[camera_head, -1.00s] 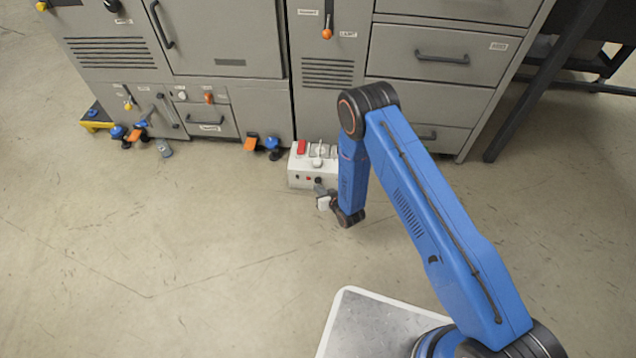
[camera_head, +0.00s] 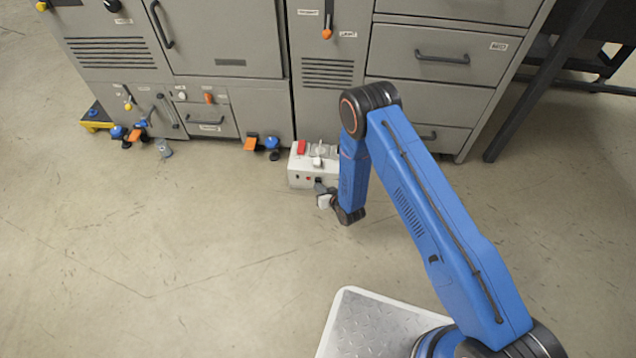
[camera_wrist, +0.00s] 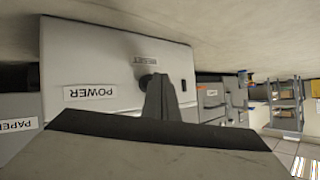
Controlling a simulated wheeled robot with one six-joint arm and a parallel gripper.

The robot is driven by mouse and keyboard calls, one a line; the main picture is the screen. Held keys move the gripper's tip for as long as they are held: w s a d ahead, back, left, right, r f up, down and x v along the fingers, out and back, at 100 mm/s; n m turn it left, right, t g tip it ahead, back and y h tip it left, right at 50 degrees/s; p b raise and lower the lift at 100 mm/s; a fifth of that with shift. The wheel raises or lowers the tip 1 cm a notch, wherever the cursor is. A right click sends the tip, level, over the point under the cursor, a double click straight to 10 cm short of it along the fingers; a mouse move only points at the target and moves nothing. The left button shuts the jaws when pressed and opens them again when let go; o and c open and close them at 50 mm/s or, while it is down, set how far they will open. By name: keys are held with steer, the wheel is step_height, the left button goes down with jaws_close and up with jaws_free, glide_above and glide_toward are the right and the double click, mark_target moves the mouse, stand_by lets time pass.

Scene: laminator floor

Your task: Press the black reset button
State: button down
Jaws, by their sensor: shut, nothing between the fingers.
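The white control box (camera_head: 300,168) stands on the floor against the grey cabinets. In the wrist view its pale face (camera_wrist: 90,62) shows upside-down labels POWER and RESET. The black reset button (camera_wrist: 146,79) is a dark round shape beside the RESET label, partly hidden behind my fingertips. My gripper (camera_wrist: 161,90) is shut and empty, with its tips over the button's place on the face. In the head view my gripper (camera_head: 319,186) is at the front of the box. Whether the tips touch the button or press it in, I cannot tell.
A red switch (camera_head: 301,147) and a lever sit on top of the box. Grey cabinets (camera_head: 220,40) with drawers rise behind it. Orange and blue pedals (camera_head: 262,142) lie to the left. The floor (camera_head: 180,240) in front is clear.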

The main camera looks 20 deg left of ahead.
steer(key=shift+w+a, duration=0.15)
steer(key=shift+w, duration=0.35)
stand_by(0.6)
stand_by(0.3)
steer(key=shift+s+d, duration=0.25)
steer(key=shift+s, duration=0.7)
steer(key=shift+s, duration=0.1)
steer(key=s, duration=0.2)
steer(key=s+d, duration=0.1)
steer(key=s, duration=0.1)
steer(key=shift+s+d, duration=0.1)
steer(key=shift+s, duration=0.25)
stand_by(0.5)
